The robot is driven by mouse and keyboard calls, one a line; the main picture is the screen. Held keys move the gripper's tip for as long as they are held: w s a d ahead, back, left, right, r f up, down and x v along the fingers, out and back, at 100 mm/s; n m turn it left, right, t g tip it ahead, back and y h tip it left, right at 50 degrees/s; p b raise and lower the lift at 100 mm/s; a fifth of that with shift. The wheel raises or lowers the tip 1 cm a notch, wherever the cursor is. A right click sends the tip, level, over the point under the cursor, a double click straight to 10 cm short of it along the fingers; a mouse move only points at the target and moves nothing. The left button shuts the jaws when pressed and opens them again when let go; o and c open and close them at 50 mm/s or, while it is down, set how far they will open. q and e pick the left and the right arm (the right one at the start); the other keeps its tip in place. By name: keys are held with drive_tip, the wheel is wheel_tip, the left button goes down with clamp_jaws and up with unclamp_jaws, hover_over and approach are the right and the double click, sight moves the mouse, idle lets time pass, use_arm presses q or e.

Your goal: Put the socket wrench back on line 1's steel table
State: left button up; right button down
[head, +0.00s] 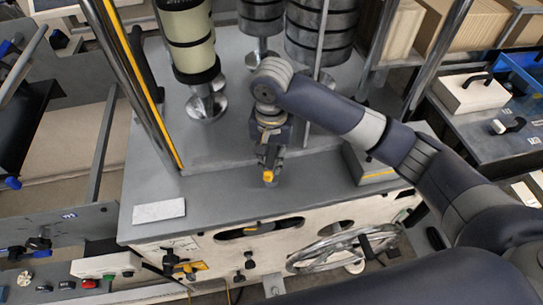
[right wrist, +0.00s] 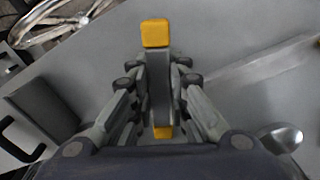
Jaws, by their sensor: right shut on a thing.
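My right gripper (head: 268,162) points down over the grey metal top (head: 235,202) of the machine in the middle. In the right wrist view its fingers (right wrist: 158,78) are shut on a slim grey bar with yellow ends, which looks like the socket wrench (right wrist: 155,34). Its yellow end (head: 268,177) shows below the fingers in the head view. I cannot tell whether it touches the surface. My left gripper is not in view.
A pale flat plate (head: 158,210) lies on the machine top at left. A grey block with a yellow stripe (head: 372,167) stands right of the gripper. Rolls (head: 189,40) and upright posts stand behind. A handwheel (head: 342,246) is on the front. A blue bin (head: 520,75) is at right.

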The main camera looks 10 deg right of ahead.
drive_tip(key=c, duration=1.5)
unclamp_jaws()
drive_tip(key=shift+f, duration=0.15)
drive_tip(key=shift+c, duration=0.2)
drive_tip(key=shift+r, duration=0.4)
wheel_tip(320, 180, up, 12)
drive_tip(key=shift+f, duration=0.2)
drive_tip(key=shift+s+f, duration=0.1)
